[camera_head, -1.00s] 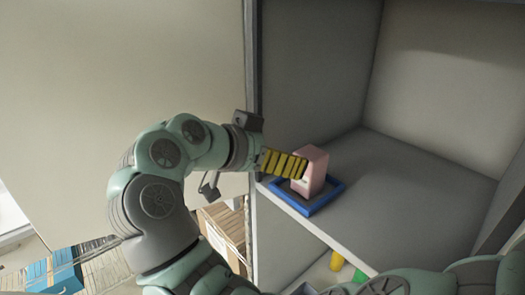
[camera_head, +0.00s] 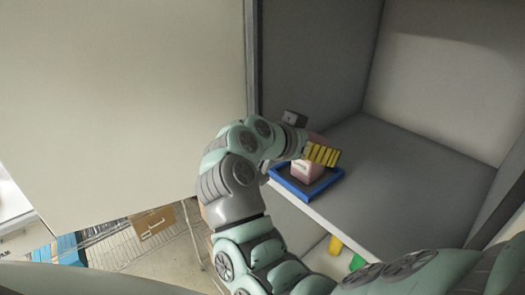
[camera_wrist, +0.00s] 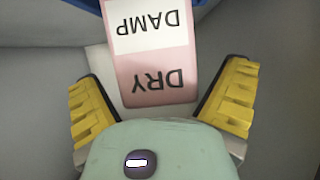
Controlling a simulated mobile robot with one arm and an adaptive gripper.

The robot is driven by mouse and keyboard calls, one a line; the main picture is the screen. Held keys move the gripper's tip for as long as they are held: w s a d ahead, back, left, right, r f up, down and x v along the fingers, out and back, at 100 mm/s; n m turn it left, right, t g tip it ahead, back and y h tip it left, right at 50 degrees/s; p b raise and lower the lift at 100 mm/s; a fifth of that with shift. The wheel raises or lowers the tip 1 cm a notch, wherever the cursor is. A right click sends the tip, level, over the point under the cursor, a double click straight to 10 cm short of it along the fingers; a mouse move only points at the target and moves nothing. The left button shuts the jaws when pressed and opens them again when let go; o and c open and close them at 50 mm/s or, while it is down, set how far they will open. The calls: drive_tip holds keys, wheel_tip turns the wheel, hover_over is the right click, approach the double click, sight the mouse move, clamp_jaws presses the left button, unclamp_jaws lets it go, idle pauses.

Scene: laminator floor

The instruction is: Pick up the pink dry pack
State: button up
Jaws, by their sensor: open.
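The pink dry pack (camera_head: 304,172) is a pink box standing on a blue-rimmed tray (camera_head: 325,188) on the cabinet shelf. In the head view my gripper hides part of it. In the wrist view the pack (camera_wrist: 153,72) shows "DRY" on pink and "DAMP" on a white panel, both upside down. My gripper (camera_head: 323,154) has yellow ridged fingers. In the wrist view the fingers of my gripper (camera_wrist: 163,100) are spread wide, one on each side of the pack's near end, with gaps on both sides. Nothing is held.
The grey shelf (camera_head: 410,185) is clear to the right of the tray. The cabinet's side walls and back wall enclose it. Yellow and green items (camera_head: 336,245) show below the shelf. A cardboard box (camera_head: 152,222) is at lower left.

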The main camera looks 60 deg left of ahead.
drive_tip(key=c, duration=1.3)
drive_tip(key=shift+c, duration=0.4)
drive_tip(key=shift+r, duration=0.1)
